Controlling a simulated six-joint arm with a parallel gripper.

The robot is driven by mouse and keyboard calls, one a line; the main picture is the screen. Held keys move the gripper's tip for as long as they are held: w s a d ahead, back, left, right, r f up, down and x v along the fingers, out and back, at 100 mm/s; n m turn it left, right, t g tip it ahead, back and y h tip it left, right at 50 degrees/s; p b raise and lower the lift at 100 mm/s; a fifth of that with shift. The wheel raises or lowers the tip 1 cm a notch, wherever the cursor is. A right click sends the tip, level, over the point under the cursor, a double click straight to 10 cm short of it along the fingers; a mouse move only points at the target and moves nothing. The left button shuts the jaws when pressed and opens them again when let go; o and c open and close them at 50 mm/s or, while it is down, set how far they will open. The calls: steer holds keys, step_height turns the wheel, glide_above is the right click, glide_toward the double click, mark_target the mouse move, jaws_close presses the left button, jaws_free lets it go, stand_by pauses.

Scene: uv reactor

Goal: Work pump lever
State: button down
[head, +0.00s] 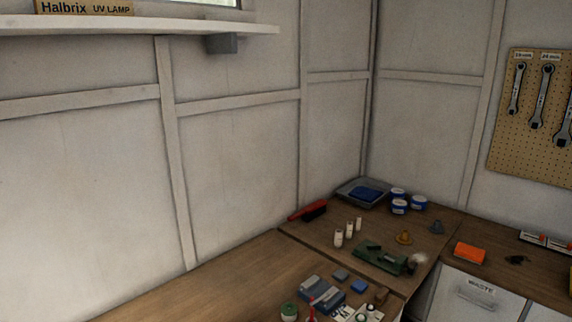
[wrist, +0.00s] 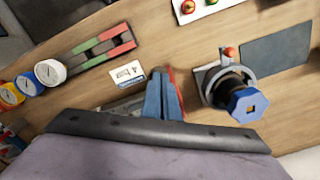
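I cannot pick out a pump lever for certain in either view. In the wrist view, a grey valve-like fitting with a small red ball (wrist: 229,52) on top and a blue hexagonal knob (wrist: 247,104) stands on the wooden panel (wrist: 195,50). Two narrow blue pieces, which look like the fingers of my gripper (wrist: 163,96), rise close together beyond a dark curved bar, left of the knob and apart from it. Red and grey parts show beside them. What lies between or behind them is hidden. The head view does not show my gripper.
Dial gauges (wrist: 50,72) and red-green strips (wrist: 100,47) are left of a "4 bar" card (wrist: 125,75). A dark plate (wrist: 277,50) is at right. In the head view, bottles (head: 338,237), a green tool (head: 380,258) and boxes crowd the corner bench; its left stretch (head: 200,295) is clear.

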steer(key=shift+f, duration=0.6)
steer(key=shift+r, duration=0.1)
steer(key=shift+r+p, duration=1.9)
steer(key=shift+r, duration=0.25)
steer(key=shift+w, duration=0.1)
